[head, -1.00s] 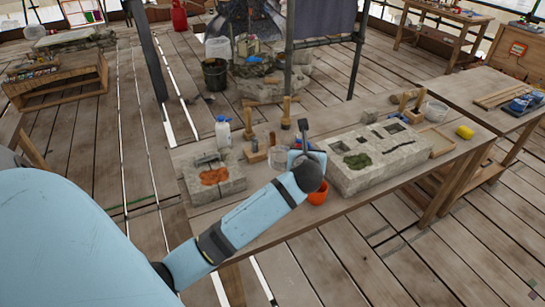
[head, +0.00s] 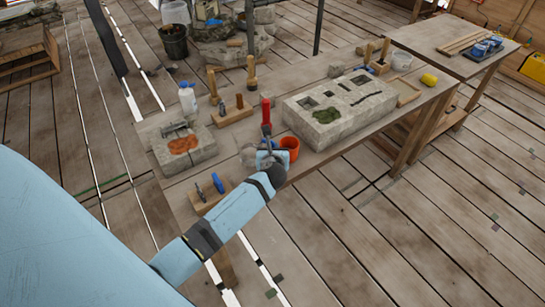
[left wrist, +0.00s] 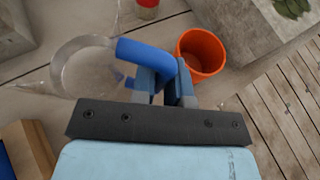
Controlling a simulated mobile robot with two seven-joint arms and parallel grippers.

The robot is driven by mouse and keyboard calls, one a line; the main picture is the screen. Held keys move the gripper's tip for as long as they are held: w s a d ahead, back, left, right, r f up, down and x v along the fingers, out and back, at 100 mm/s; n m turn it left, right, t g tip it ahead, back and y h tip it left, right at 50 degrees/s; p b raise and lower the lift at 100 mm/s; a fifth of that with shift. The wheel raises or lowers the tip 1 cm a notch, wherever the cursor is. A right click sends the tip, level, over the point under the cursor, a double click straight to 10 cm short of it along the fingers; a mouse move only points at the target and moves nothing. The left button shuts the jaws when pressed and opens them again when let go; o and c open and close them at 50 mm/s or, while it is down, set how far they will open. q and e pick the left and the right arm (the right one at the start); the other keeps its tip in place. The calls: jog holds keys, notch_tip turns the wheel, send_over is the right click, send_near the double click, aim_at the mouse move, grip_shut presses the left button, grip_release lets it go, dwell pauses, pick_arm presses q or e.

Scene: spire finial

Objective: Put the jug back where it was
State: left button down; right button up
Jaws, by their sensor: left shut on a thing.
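The jug (left wrist: 88,72) is clear with a blue handle, and it lies to the left of my fingers in the left wrist view. My left gripper (left wrist: 166,86) is shut on the blue handle (left wrist: 140,50). In the head view the clear jug (head: 248,155) shows just left of my left gripper (head: 267,158), over the near edge of the workbench (head: 330,165). I cannot tell whether its base touches the bench. My right gripper is not in view.
An orange cup (head: 289,147) stands close on the right, with a red-handled tool (head: 266,112) behind. A stone block with moss (head: 335,108) lies right, another stone block (head: 184,148) left. A wooden rack with tools (head: 210,190) sits at the near left. A white bottle (head: 187,98) stands behind.

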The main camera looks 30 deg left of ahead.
pick_arm(q)
jog(key=shift+f, duration=1.65)
jog(key=shift+f, duration=0.1)
jog(key=c, duration=1.1)
grip_release()
